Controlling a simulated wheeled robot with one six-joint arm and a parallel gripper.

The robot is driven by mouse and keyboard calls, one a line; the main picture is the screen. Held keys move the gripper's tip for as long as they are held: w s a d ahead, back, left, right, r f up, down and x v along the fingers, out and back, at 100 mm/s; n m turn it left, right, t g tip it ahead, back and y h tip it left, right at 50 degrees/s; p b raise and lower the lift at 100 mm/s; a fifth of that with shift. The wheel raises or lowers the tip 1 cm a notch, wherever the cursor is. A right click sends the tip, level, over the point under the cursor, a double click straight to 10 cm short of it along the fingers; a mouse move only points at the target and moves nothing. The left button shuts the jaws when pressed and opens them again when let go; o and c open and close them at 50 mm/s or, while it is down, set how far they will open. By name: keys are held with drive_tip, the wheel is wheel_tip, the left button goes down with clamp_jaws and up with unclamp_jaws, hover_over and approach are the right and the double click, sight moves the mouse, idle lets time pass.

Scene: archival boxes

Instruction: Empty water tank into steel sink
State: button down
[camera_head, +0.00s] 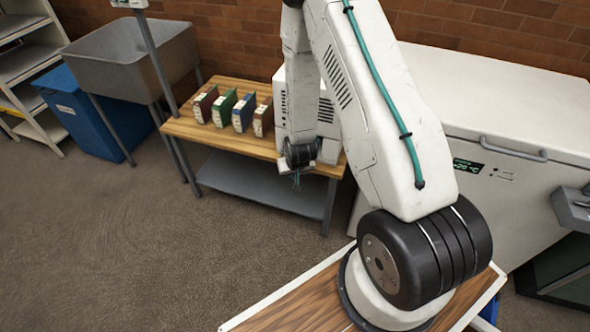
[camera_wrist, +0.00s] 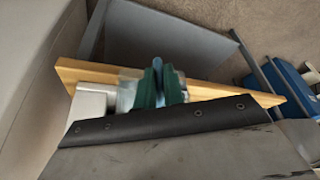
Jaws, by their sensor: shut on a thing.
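The steel sink (camera_head: 125,60) stands at the back left in the head view, beside the wooden bench. A white vented unit (camera_head: 297,100) stands at the right end of the bench, partly hidden by my arm. My gripper (camera_head: 296,181) is low in front of this unit, near the bench's front edge. In the wrist view, my gripper's teal fingers (camera_wrist: 158,82) are close together, shut on a thin part. A pale, translucent piece, apparently the water tank (camera_wrist: 127,90), shows beside the fingers. Its full shape and any water in it are hidden.
Several archival boxes (camera_head: 242,112) stand on the wooden bench (camera_head: 205,133), which has a grey lower shelf (camera_head: 255,183). A white chest freezer (camera_head: 500,120) fills the right. The carpeted floor (camera_head: 110,235) at front left is clear.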

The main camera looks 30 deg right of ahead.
drive_tip(key=shift+s+a, duration=0.85)
drive_tip(key=shift+a, duration=0.25)
drive_tip(key=shift+s+a, duration=0.8)
drive_tip(key=shift+a, duration=0.25)
drive_tip(key=shift+r, duration=0.2)
drive_tip(key=shift+r, duration=2.3)
drive_tip(key=shift+a, duration=0.15)
drive_tip(key=w+a+r+n+y, duration=0.1)
drive_tip(key=w+r+n, duration=0.2)
drive_tip(key=w+r, duration=0.4)
wheel_tip(320, 180, up, 3)
drive_tip(key=shift+w+a+f+n, duration=0.15)
drive_tip(key=shift+w+a+n, duration=0.15)
drive_tip(key=shift+w, duration=0.05)
